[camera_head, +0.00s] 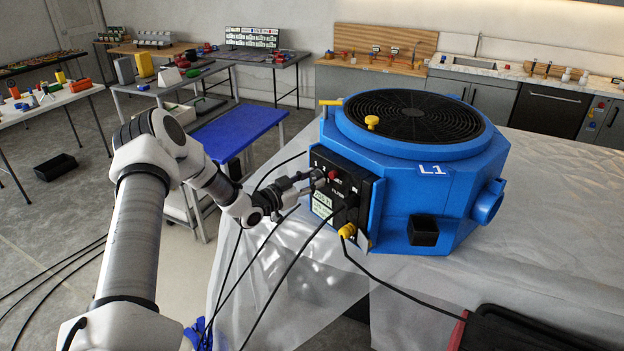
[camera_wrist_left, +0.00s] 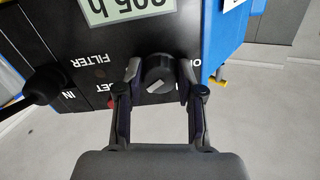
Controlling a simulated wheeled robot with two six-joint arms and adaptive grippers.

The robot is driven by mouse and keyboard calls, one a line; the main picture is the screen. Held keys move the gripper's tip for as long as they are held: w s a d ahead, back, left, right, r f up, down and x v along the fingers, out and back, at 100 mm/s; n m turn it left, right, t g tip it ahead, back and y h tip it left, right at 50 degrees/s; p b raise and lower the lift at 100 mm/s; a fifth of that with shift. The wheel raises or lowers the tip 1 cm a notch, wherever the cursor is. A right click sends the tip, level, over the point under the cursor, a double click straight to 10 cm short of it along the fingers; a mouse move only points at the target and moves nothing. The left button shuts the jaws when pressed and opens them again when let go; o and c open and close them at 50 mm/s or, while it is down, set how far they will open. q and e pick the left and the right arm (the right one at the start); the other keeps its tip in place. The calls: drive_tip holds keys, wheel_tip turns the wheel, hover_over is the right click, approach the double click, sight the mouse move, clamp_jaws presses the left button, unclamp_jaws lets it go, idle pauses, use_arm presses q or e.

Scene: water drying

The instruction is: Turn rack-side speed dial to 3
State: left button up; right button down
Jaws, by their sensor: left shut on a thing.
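A blue octagonal machine marked L1 (camera_head: 405,190) stands on the sheet-covered table, with a black control panel (camera_head: 325,205) on its left-hand face. My left gripper (camera_head: 316,177) reaches that panel from the left. In the left wrist view the two fingers of this gripper (camera_wrist_left: 158,85) are closed on either side of a round black dial (camera_wrist_left: 158,68) with a pale pointer mark. The lettering around the dial is upside down and partly hidden by the fingers, so I cannot read its setting. My right gripper is not in view.
Several loose cables hang beside my left arm. The sheet-covered table (camera_head: 560,220) is clear to the right of the machine. A blue-topped bench (camera_head: 235,130) stands behind.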

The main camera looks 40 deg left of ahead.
use_arm(q)
drive_tip(key=m, duration=0.3)
drive_tip(key=m+p, duration=0.1)
drive_tip(key=m, duration=0.2)
drive_tip(key=shift+s+f+m, duration=0.1)
drive_tip(key=shift+f+m, duration=0.1)
drive_tip(key=shift+m, duration=0.1)
idle(0.4)
drive_tip(key=o, duration=1.1)
drive_tip(key=shift+o, duration=0.3)
drive_tip(key=shift+a, duration=0.1)
drive_tip(key=shift+r, duration=0.1)
